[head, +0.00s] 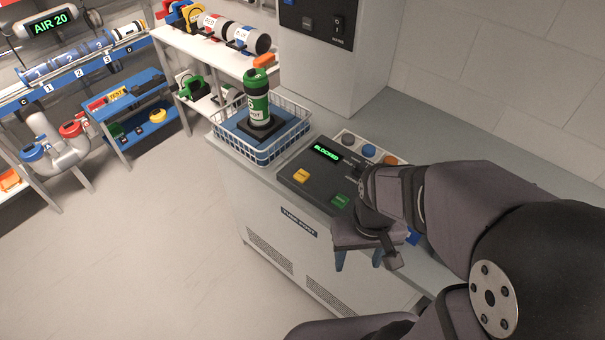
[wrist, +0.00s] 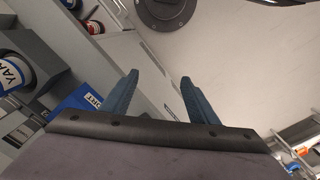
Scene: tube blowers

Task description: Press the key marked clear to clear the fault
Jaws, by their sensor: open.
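A dark control panel (head: 290,165) sits on top of the counter, with a green-lit display (head: 326,152) reading BLOCKED. It has a yellow key (head: 301,175) on its left and a green key (head: 341,200) near its front right. The lettering on both keys is too small to read, so I cannot tell which is marked clear. My gripper (head: 357,262) is open and empty, in front of and below the panel's right part, touching neither key. My arm hides the panel's right side. In the wrist view the open fingers (wrist: 160,79) point over the floor, and neither key shows.
A white wire basket (head: 285,150) holding a green canister (head: 257,105) stands left of the panel. Round coloured caps (head: 368,150) sit behind the panel. A grey cabinet (head: 325,70) rises at the back. Floor (head: 150,240) to the left is clear.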

